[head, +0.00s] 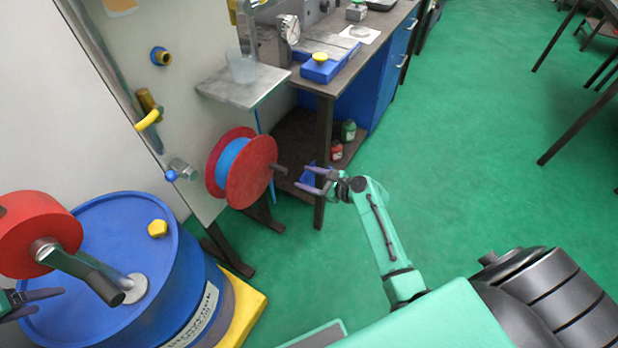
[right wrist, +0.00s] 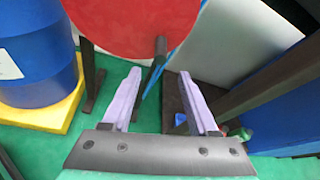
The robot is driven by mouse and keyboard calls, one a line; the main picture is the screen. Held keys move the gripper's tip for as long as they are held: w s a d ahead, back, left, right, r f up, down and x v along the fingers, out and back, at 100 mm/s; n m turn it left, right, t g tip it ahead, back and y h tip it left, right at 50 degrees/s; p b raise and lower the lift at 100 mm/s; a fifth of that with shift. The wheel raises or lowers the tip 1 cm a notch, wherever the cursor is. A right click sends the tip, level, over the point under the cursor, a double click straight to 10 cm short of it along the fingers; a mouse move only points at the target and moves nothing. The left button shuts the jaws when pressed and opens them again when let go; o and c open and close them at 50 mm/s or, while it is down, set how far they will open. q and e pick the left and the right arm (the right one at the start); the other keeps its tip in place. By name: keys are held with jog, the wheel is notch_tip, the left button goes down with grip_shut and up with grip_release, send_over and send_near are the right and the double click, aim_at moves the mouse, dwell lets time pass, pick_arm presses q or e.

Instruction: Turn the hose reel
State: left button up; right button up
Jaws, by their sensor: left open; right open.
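The hose reel (head: 262,172) has red discs with blue hose wound between them, mounted on the pale panel. Its short dark handle (head: 280,169) sticks out from the front disc. The reel's red disc (right wrist: 130,25) and its handle (right wrist: 160,46) also show in the right wrist view. My right gripper (head: 309,179) is open and empty, a little to the right of the handle. In the right wrist view the handle is ahead of and between the open fingers (right wrist: 160,78), apart from them. My left gripper (head: 45,302) is open at the left edge, partly out of frame.
A blue drum (head: 90,215) with a red crank pump (head: 35,232) stands on a yellow base (head: 245,310) at the lower left. A metal shelf (head: 243,88) juts out above the reel. A workbench leg (head: 322,150) stands behind my right gripper.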

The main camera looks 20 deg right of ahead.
jog(key=shift+s+d+r, duration=0.15)
jog(key=shift+s+r, duration=0.05)
jog(key=shift+s, duration=0.1)
jog(key=c, duration=0.7)
jog(key=shift+d+r+n, duration=0.1)
jog(key=shift+n, duration=0.8)
grip_shut()
notch_tip(320, 180, up, 5)
jog(key=d+n+y, duration=0.2)
jog(key=n, duration=2.9)
jog(key=w+a+f, duration=0.5)
jog(key=w+f, duration=0.1)
jog(key=w, duration=0.1)
jog(key=shift+a+f+n+y, duration=0.2)
jog(key=shift+a+n+y, duration=0.1)
jog(key=shift+a, duration=0.05)
